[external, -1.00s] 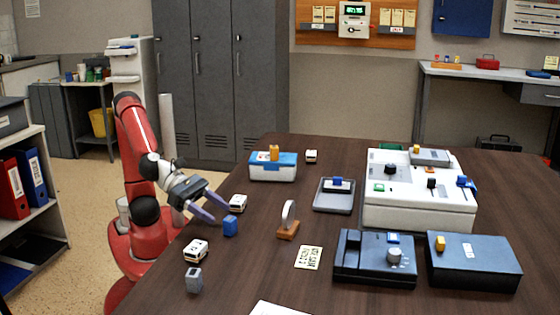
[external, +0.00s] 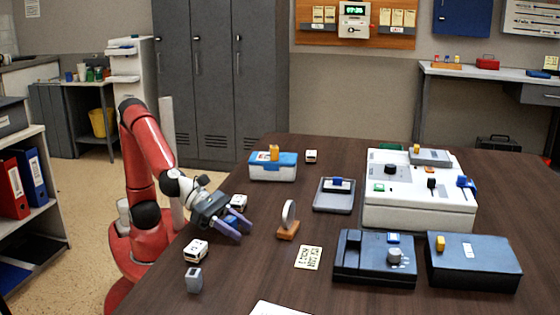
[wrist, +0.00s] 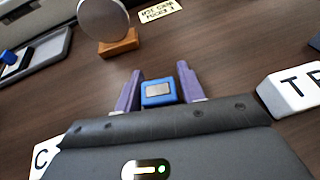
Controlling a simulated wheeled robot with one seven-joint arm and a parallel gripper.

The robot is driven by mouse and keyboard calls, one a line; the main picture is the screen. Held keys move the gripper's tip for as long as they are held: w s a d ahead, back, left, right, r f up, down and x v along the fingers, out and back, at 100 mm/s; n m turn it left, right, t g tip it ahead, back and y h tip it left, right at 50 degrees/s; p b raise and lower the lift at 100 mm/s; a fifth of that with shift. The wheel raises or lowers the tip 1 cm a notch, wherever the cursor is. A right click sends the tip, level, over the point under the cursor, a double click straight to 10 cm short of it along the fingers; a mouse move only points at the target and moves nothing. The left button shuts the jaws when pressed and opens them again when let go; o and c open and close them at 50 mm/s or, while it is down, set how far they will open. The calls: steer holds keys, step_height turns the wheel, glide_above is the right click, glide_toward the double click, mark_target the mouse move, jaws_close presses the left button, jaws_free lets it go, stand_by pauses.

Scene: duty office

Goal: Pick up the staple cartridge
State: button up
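A small blue block with a silver plate on top, which may be the staple cartridge, lies on the table between the fingers of my gripper. In the wrist view the blue block (wrist: 158,94) sits between the two purple fingers of my gripper (wrist: 159,80). The fingers stand spread, one on each side, close to its sides; contact is not clear. In the external view my gripper (external: 241,231) reaches down over the block and mostly hides it. A small grey block (external: 194,280) stands near the table's left edge, apart from my gripper.
White lettered cubes flank my gripper: one (external: 196,250) in front, another (external: 239,202) behind. A round disc on a wooden stand (external: 288,229) and a paper note (external: 308,257) are to the right. Beyond are a dark tray (external: 333,205) and a black device (external: 360,270).

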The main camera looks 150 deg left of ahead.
steer(key=c, duration=0.7)
steer(key=shift+o, duration=0.2)
steer(key=shift+r, duration=0.1)
step_height(320, 180, up, 20)
steer(key=p, duration=0.4)
steer(key=shift+p, duration=0.3)
